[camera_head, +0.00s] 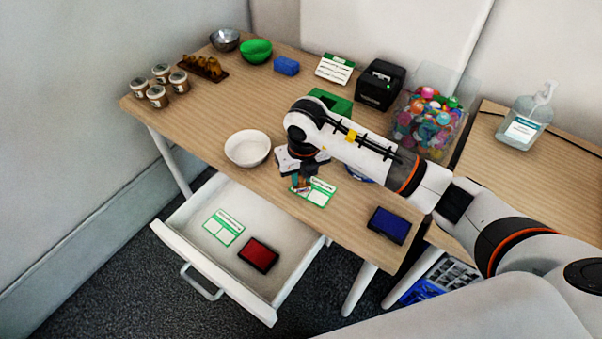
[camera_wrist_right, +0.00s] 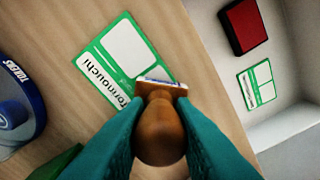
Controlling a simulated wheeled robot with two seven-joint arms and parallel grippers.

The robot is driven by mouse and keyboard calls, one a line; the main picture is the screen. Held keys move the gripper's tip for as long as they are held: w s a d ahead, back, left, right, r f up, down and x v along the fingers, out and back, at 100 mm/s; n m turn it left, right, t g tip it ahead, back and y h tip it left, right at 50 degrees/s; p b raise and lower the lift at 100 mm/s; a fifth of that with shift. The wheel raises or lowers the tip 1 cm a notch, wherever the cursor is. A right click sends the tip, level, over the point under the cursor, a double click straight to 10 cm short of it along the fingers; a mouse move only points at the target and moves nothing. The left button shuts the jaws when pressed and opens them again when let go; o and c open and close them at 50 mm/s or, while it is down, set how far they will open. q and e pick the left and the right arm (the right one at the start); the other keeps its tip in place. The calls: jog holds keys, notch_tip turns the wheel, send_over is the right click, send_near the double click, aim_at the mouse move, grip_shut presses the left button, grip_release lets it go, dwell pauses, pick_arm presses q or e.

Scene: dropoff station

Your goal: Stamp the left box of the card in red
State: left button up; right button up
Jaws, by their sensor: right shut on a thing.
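The green-and-white card (camera_head: 319,197) lies on the table near its front edge; it also shows in the wrist view (camera_wrist_right: 124,47). My right gripper (camera_head: 300,185) is shut on a wooden-handled stamp (camera_wrist_right: 160,128), which points down over the card's left box. The stamp hides most of that box; the other box looks blank. I cannot tell whether the stamp's face touches the card. A red ink pad (camera_head: 258,254) lies in the open drawer; it also shows in the wrist view (camera_wrist_right: 243,25). My left gripper is out of view.
The open drawer (camera_head: 178,232) also holds another green-and-white card (camera_head: 223,227). A blue ink pad (camera_head: 389,225) lies at the table's front right. A white bowl (camera_head: 247,148) stands left of my gripper.

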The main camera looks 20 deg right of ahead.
jog(key=shift+r+p, duration=1.9)
jog(key=shift+r, duration=1.2)
